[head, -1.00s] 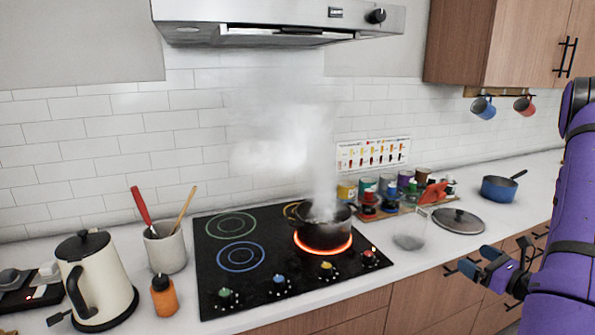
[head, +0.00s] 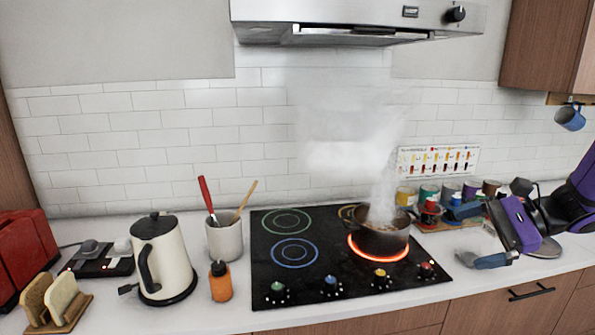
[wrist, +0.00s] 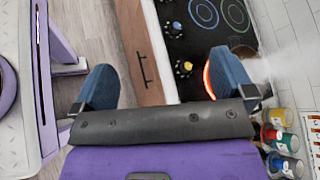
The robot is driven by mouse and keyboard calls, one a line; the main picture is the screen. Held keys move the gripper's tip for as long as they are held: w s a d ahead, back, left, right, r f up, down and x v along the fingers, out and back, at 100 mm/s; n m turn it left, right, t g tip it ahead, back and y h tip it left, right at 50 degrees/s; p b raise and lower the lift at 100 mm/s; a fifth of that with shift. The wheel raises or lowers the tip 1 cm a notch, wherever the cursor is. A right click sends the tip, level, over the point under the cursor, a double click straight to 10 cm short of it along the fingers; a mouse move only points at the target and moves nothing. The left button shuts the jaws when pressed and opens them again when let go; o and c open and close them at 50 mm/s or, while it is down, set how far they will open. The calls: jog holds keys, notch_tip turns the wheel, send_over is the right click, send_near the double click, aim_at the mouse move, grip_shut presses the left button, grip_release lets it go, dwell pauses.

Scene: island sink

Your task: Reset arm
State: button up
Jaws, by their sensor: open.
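My purple gripper (head: 472,236) is over the counter's right part in the head view, to the right of the steaming dark pot (head: 380,232). Its two blue fingers stand wide apart with nothing between them, as the wrist view (wrist: 165,68) shows. The pot sits on the glowing red burner (head: 352,250). My arm comes in from the right edge and hides part of the counter behind it.
The cooktop (head: 300,285) has coloured knobs along its front. A cream kettle (head: 163,262), utensil crock (head: 225,240) and orange bottle (head: 220,283) stand left of it. Jars (head: 428,194) stand behind my gripper. A range hood (head: 360,20) hangs above.

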jog(key=s+a+r+n+h, duration=0.4)
jog(key=s+r+n+h, duration=0.1)
jog(key=s+n+h, duration=0.1)
jog(key=s+a+r+n+h, duration=0.3)
jog(key=s+r+n+h, duration=0.2)
jog(key=s+n, duration=0.3)
jog(key=shift+s+a+r+n+t+h, duration=0.4)
jog(key=shift+r+n, duration=0.3)
jog(key=shift+n, duration=0.1)
dwell(2.8)
